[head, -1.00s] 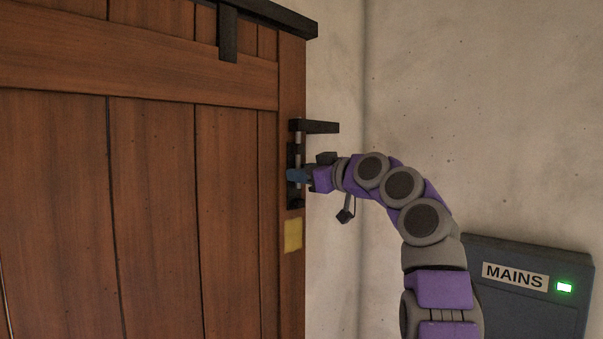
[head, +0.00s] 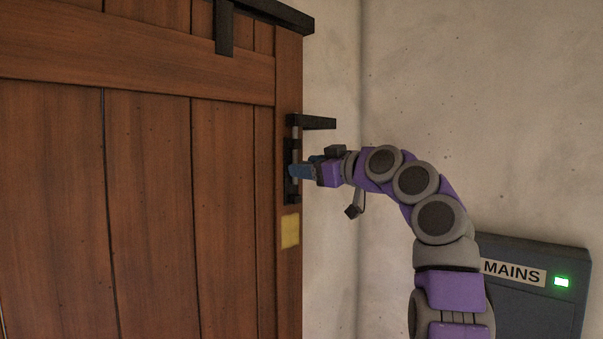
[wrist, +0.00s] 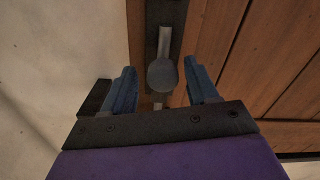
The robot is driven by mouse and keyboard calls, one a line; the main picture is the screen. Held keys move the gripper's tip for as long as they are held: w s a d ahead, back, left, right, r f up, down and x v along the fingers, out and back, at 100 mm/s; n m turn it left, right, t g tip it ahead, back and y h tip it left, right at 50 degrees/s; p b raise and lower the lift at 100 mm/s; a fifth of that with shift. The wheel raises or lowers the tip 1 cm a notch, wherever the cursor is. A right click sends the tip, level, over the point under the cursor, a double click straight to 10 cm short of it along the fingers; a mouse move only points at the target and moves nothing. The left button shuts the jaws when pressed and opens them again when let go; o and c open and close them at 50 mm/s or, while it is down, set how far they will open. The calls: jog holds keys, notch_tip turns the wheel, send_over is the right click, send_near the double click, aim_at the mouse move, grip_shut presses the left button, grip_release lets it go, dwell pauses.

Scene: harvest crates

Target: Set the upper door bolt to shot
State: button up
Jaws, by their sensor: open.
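The upper door bolt (head: 292,183) is a dark upright plate with a pale metal rod, mounted on the edge of the brown plank door (head: 150,200). A black bracket (head: 318,122) juts right at the rod's upper end. In the wrist view the bolt's round grey knob (wrist: 162,75) sits in front of the rod. My gripper (head: 303,168) is at the bolt, coming from the right. Its blue fingers are open, one on each side of the knob in the wrist view (wrist: 161,82), with gaps on both sides. In the head view the fingers hide the knob.
A yellow patch (head: 290,231) is on the door edge below the bolt. A plain wall (head: 430,80) stands right of the door. A dark MAINS box (head: 540,300) with a green light is at the lower right, behind my arm.

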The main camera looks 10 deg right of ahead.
jog(key=b+v, duration=0.3)
jog(key=v, duration=1.2)
jog(key=shift+w+d+f+b, duration=0.1)
jog(key=shift+b, duration=0.2)
jog(key=w+a+f+m+g+h+b, duration=0.1)
jog(key=a+f+m+g+b, duration=0.15)
jog(key=a+f, duration=0.45)
jog(key=a+f+m+g+b, duration=0.2)
jog(key=a+f+m+b, duration=0.15)
jog(key=f, duration=0.85)
jog(key=s+a+f+m+g+h+b, duration=0.1)
jog(key=s+a+f+g+h+b, duration=0.2)
jog(key=f, duration=0.7)
jog(key=s+a+f+m+g+b, duration=0.1)
jog(key=s+a+f+g, duration=0.1)
jog(key=s+f, duration=0.5)
jog(key=s+d+f+m+g+h+b, duration=0.1)
jog(key=s+d+f+g+h+b, duration=0.1)
jog(key=s+f, duration=1.3)
jog(key=s+d+f+m+g+h+b, duration=0.1)
jog(key=s+d+f+g+h+b, duration=0.2)
jog(key=s+f, duration=1.3)
notch_tip(320, 180, down, 5)
jog(key=shift+d+f+g+h+b, duration=0.1)
jog(key=shift+d+g+h+b, duration=0.2)
jog(key=shift+g+h+b, duration=0.75)
